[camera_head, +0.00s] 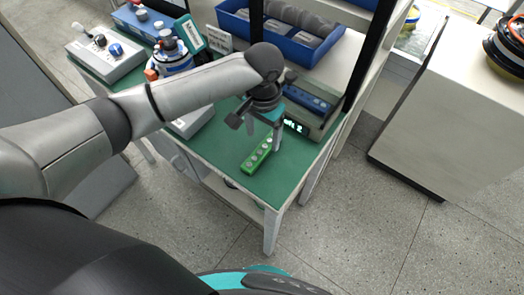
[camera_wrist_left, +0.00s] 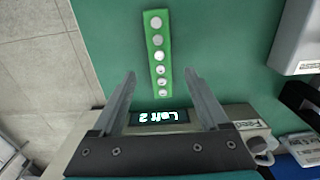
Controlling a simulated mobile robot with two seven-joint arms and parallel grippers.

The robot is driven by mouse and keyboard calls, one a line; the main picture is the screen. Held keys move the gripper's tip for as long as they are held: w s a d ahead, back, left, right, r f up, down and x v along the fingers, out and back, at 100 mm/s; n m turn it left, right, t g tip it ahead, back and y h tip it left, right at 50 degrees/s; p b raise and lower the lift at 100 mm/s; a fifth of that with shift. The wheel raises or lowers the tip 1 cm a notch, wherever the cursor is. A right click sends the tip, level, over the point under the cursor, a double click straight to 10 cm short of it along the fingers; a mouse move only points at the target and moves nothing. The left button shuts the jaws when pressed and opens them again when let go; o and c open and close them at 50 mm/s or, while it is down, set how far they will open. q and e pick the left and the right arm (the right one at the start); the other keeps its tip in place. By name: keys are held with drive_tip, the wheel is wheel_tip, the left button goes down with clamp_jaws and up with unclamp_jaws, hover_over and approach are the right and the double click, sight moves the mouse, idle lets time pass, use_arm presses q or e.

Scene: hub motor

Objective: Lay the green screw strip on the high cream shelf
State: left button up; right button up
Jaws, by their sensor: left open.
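The green screw strip (camera_head: 258,155) lies flat on the green table top (camera_head: 285,180) near its front corner. In the left wrist view the strip (camera_wrist_left: 157,50) shows a row of several round, pale screw heads. My left gripper (camera_head: 264,128) is above the table just behind the strip, pointing down. Its fingers (camera_wrist_left: 160,75) are apart, with the strip's near end in line with the gap and nothing held. A cream shelf surface (camera_head: 318,76) is behind the arm, with a blue bin on it. My right gripper is not in view.
A device with a lit display (camera_wrist_left: 160,117) reading "Left 2" stands beside the strip. The blue bin (camera_head: 285,35) and a dark upright post are behind. A grey box (camera_head: 105,55) and a blue-white motor part (camera_head: 172,50) stand at left. A cream cabinet (camera_head: 440,110) is at right.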

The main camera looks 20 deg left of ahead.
sight(262, 149)
use_arm(q)
wheel_tip(262, 149, down, 5)
drive_tip(key=shift+s+a+f+b, duration=0.1)
drive_tip(key=shift+s+f+b, duration=0.05)
drive_tip(key=shift+b, duration=0.45)
clamp_jaws()
idle(0.3)
